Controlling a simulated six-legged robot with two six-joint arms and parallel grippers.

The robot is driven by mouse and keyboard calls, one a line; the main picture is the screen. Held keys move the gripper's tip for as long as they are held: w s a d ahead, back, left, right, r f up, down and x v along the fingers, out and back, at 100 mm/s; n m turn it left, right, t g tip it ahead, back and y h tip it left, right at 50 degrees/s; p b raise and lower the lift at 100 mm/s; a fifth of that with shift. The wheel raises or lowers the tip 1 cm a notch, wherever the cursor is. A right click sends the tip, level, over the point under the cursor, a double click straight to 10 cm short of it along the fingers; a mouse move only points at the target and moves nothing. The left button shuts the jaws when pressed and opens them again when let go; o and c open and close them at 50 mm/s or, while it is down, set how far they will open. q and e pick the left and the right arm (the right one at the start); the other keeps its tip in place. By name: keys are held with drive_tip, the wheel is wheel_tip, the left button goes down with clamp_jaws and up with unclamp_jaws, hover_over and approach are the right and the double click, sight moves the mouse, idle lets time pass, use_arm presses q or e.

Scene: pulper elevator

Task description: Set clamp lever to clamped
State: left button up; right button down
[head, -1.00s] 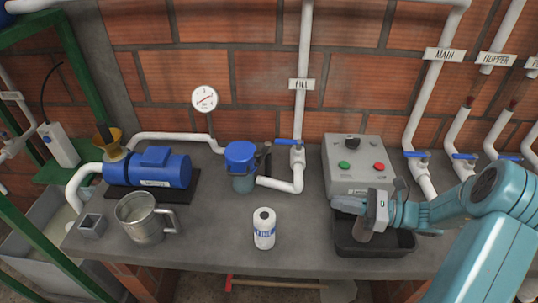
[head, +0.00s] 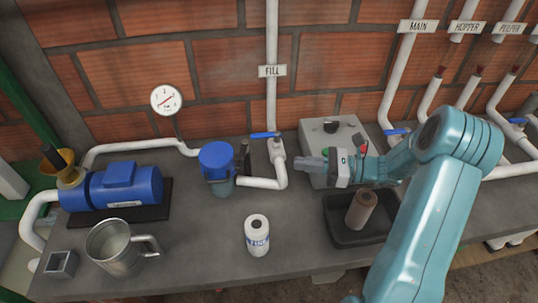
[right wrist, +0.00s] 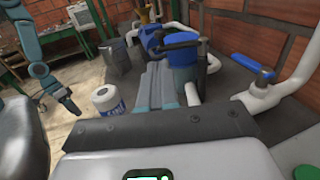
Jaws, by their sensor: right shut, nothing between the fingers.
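The blue-capped filter housing (head: 217,163) stands on the bench left of the fill pipe. A dark upright lever (head: 244,158) is at its right side; I take it for the clamp lever, and its exact setting is hard to tell. In the right wrist view the housing (right wrist: 184,62) has a dark arm (right wrist: 182,38) across its top. My right gripper (head: 302,164) is shut and empty, apart from the lever and to its right, pointing left. Its fingers (right wrist: 160,85) point toward the housing. My left gripper (right wrist: 73,107) shows small at the left; its opening is unclear.
A blue-handled fill valve (head: 265,135) and white pipe (head: 262,183) stand between my right gripper and the housing. A control box (head: 318,135) and black tray (head: 340,232) with a brown cylinder (head: 360,210) are at right.

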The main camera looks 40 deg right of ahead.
drive_tip(key=p+x, duration=0.3)
drive_tip(key=x, duration=1)
drive_tip(key=shift+s, duration=0.1)
